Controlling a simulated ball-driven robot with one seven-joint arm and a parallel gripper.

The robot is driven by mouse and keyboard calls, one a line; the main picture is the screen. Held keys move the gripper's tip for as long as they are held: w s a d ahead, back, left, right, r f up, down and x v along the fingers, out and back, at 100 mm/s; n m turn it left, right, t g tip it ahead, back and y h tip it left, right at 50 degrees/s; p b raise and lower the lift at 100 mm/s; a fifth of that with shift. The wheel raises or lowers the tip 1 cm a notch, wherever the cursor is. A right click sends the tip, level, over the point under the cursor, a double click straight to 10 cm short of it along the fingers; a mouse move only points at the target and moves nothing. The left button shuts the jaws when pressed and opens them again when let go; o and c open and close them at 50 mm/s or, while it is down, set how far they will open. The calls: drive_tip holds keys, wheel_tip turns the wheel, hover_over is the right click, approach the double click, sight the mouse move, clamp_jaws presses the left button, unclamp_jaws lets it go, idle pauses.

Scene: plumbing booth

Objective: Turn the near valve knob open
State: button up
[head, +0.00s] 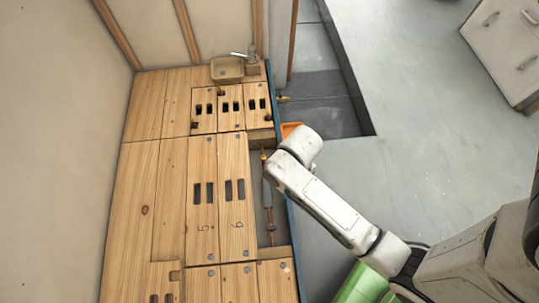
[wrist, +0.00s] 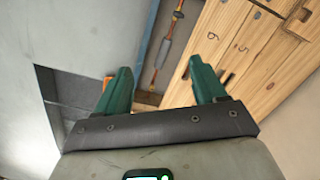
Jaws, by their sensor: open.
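A thin pipe (head: 267,195) with a grey sleeve and orange-copper ends lies in an open slot in the wooden floor. The same pipe shows in the wrist view (wrist: 163,52), ahead of and between my fingers. Small reddish parts sit along the pipe, one toward its lower end (head: 271,228) in the head view. They are too small to tell which is the near valve knob. My gripper (wrist: 160,66) has two green fingers spread wide, with nothing between them and apart from the pipe. In the head view my arm hides the gripper.
Wooden floor panels (head: 203,205) with hand slots surround the pipe slot. A blue edge (head: 291,215) borders the platform on the right. An orange container (head: 291,128) is partly behind my arm. A basin (head: 227,70) with a tap stands at the back. Grey floor (head: 425,140) is clear at right.

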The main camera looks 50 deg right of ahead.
drive_tip(key=w+a+f+m+g+y+b, duration=0.1)
drive_tip(key=w+f+m+b, duration=0.1)
drive_tip(key=f+b, duration=0.5)
drive_tip(key=w+a+f+m+b, duration=0.1)
drive_tip(key=w+f+b, duration=0.15)
drive_tip(key=f, duration=0.95)
drive_tip(key=m+g+y+b, duration=0.2)
drive_tip(key=m+b, duration=0.1)
drive_tip(key=b, duration=0.4)
approach(271, 227)
drive_tip(key=b+x, duration=0.5)
drive_tip(key=x, duration=0.3)
drive_tip(key=shift+s+f, duration=0.1)
drive_tip(key=shift+f, duration=0.25)
drive_tip(key=shift+a, duration=0.1)
drive_tip(key=c, duration=1.1)
